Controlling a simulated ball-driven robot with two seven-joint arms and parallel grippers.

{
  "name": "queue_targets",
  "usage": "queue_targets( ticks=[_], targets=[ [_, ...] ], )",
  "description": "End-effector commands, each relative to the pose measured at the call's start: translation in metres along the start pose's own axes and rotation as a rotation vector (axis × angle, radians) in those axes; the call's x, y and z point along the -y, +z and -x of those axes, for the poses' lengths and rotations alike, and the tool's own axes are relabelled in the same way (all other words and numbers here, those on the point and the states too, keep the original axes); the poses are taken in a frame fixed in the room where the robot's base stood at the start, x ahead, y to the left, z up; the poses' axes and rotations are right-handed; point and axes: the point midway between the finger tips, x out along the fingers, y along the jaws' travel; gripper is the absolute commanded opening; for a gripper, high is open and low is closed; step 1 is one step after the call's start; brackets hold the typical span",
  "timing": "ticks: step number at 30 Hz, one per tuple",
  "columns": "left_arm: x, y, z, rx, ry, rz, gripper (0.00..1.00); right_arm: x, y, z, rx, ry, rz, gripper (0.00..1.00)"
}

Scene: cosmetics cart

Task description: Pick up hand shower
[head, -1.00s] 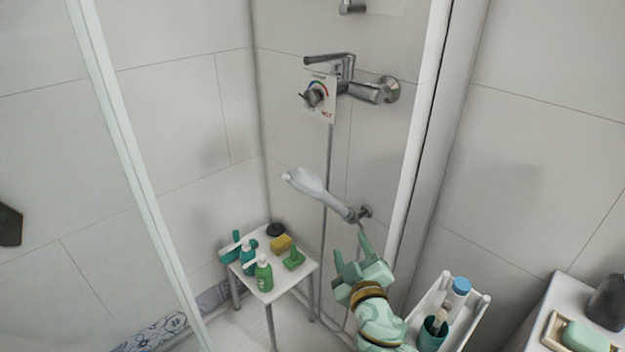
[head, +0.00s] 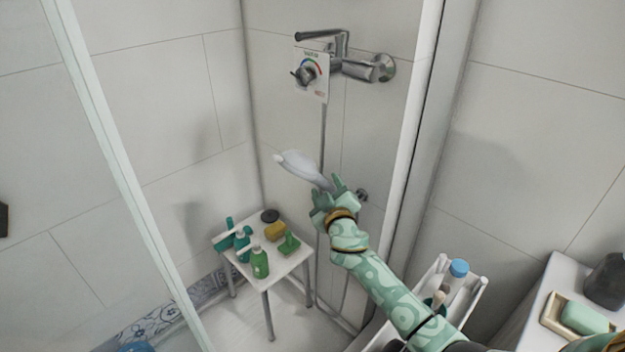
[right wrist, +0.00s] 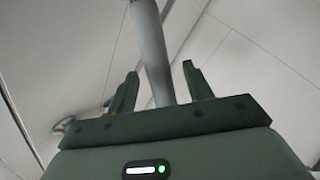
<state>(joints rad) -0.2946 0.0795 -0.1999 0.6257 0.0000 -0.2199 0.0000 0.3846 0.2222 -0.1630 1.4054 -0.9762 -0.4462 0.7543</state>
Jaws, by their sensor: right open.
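The white hand shower (head: 302,167) is held up near the shower's back wall, its head pointing left and its handle slanting down to the right. My right gripper (head: 328,190) is at the lower end of the handle. In the right wrist view the grey handle (right wrist: 150,50) runs between the two open fingers of the gripper (right wrist: 158,90), with a visible gap on each side. The handle's lower end and its wall holder are partly hidden behind the gripper in the head view. My left gripper is not in view.
The mixer tap (head: 350,66) is on the wall above, with a hose below it. A white stool (head: 290,266) with several bottles stands below left. A white caddy (head: 474,300) and a soap dish (head: 552,318) are at right. A glass panel edge crosses the left.

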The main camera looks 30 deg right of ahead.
Motion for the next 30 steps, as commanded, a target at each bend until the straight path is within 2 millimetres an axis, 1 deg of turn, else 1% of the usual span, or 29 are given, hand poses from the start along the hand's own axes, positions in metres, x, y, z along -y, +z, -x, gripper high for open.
queue_targets(
  ticks=[1,4,11,14,15,16,17,26,30],
  targets=[
    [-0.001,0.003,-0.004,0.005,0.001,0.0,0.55,0.002,0.002,-0.008,0.0,0.0,0.001,0.51],
    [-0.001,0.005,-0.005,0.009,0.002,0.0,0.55,0.001,0.0,-0.017,-0.001,-0.001,0.0,0.51],
    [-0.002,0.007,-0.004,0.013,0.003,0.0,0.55,0.0,-0.001,-0.019,-0.001,-0.001,-0.002,0.51],
    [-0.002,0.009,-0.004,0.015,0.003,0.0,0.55,0.0,-0.001,-0.019,-0.001,-0.001,-0.001,0.26],
    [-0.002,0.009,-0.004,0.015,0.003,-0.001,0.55,0.0,-0.001,-0.019,0.0,-0.001,-0.001,0.15],
    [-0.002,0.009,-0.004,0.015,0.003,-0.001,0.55,0.0,0.0,-0.019,0.0,-0.001,-0.001,0.06],
    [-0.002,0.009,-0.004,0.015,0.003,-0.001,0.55,0.0,0.0,-0.019,0.0,-0.001,-0.001,0.02],
    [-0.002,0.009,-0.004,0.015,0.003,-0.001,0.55,0.0,-0.002,-0.019,-0.001,-0.001,-0.002,0.02],
    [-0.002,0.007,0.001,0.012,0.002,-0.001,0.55,-0.001,-0.011,-0.017,-0.003,0.0,-0.003,0.02]
  ],
)
